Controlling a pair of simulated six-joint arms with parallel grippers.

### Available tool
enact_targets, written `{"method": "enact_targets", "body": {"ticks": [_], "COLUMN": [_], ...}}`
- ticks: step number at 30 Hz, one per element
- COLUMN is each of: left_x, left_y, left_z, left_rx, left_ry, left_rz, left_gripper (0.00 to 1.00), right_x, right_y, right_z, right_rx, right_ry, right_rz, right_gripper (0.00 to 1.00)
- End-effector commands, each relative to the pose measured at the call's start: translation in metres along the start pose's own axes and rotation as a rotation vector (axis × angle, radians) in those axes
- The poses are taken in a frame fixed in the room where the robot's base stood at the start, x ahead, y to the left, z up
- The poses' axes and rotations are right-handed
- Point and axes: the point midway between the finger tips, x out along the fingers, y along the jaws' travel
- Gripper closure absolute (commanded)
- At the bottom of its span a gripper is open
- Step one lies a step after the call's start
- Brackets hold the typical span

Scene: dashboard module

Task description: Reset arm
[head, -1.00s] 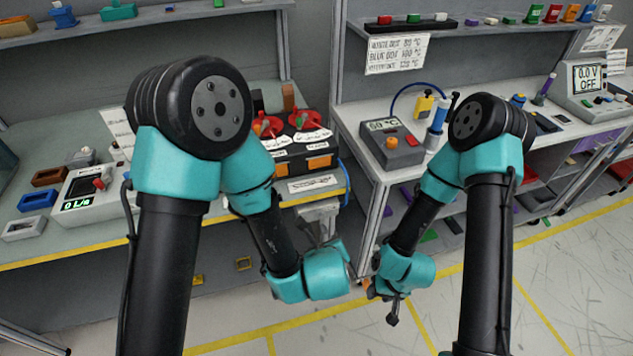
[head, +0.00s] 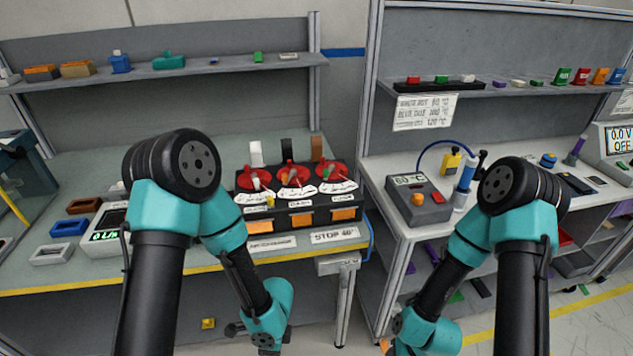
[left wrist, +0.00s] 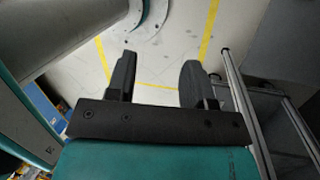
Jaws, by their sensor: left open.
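My left arm comes in from the left in the head view and hangs down in front of the left bench. Its gripper (head: 250,333) is low, near the bottom edge of the head view, and partly hidden there. In the left wrist view the left gripper (left wrist: 158,75) has its two dark fingers spread apart with nothing between them, above the floor. My right arm hangs down in front of the right bench. Its gripper end runs out at the bottom of the head view, and its fingers cannot be made out.
The left bench (head: 40,280) carries a dashboard module (head: 297,215) with red dials and orange switches, a flow meter box (head: 103,236) and small trays. Shelves run behind.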

Motion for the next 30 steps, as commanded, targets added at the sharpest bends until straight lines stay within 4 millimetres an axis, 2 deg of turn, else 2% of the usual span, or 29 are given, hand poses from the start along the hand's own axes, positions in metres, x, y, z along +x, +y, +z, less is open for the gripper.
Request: {"method": "enact_targets", "body": {"ticks": [9, 14, 21, 25, 30], "left_x": [0.029, 0.04, 0.057, 0.064, 0.068], "left_y": [0.013, 0.008, -0.004, -0.008, -0.009], "left_z": [0.021, 0.034, 0.067, 0.085, 0.096], "left_rx": [-0.565, -0.868, -1.335, -1.526, -1.627], "left_ry": [0.288, 0.42, 0.568, 0.605, 0.62], "left_rz": [0.207, 0.248, 0.23, 0.194, 0.167], "left_gripper": [0.52, 0.52, 0.52, 0.52, 0.52], "right_x": [0.0, 0.0, 0.0, 0.0, 0.0], "right_y": [0.0, 0.0, 0.0, 0.0, 0.0], "right_z": [0.0, 0.0, 0.0, 0.0, 0.0], "right_rx": [0.0, 0.0, 0.0, 0.0, 0.0], "right_ry": [0.0, 0.0, 0.0, 0.0, 0.0], "right_rz": [0.0, 0.0, 0.0, 0.0, 0.0], "right_gripper": [0.57, 0.57, 0.57, 0.57, 0.57]}}
